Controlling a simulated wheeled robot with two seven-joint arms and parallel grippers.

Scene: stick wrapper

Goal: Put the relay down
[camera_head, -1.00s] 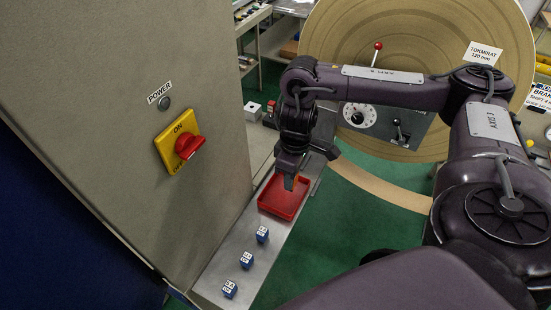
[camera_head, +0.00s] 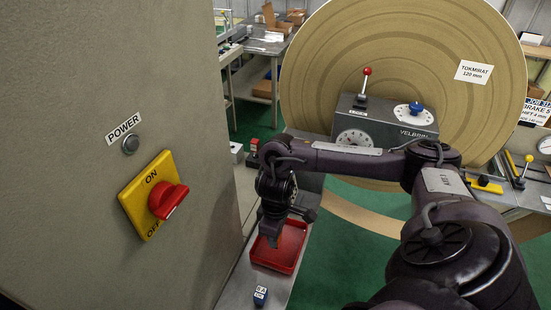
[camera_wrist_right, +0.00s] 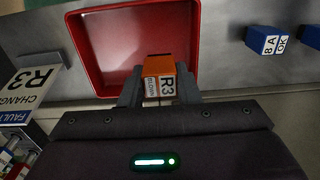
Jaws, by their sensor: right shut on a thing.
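An orange relay (camera_wrist_right: 159,75) with a white label reading R3 and BLOWN is held between the fingers of my right gripper (camera_wrist_right: 160,90) in the right wrist view. A red tray (camera_wrist_right: 84,50) lies just beyond the relay there, and its inside looks empty. In the head view my right gripper (camera_head: 272,238) points down over the left part of the red tray (camera_head: 290,266). The relay is mostly hidden by the fingers in that view, and I cannot tell whether it touches the tray. My left gripper is not in view.
A blue block (camera_head: 260,296) marked 8 A stands on the metal shelf in front of the tray. The grey cabinet with the yellow and red power switch (camera_head: 153,194) rises close on the left. A grey machine box (camera_head: 385,130) stands behind my arm, before a large round disc (camera_head: 400,60).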

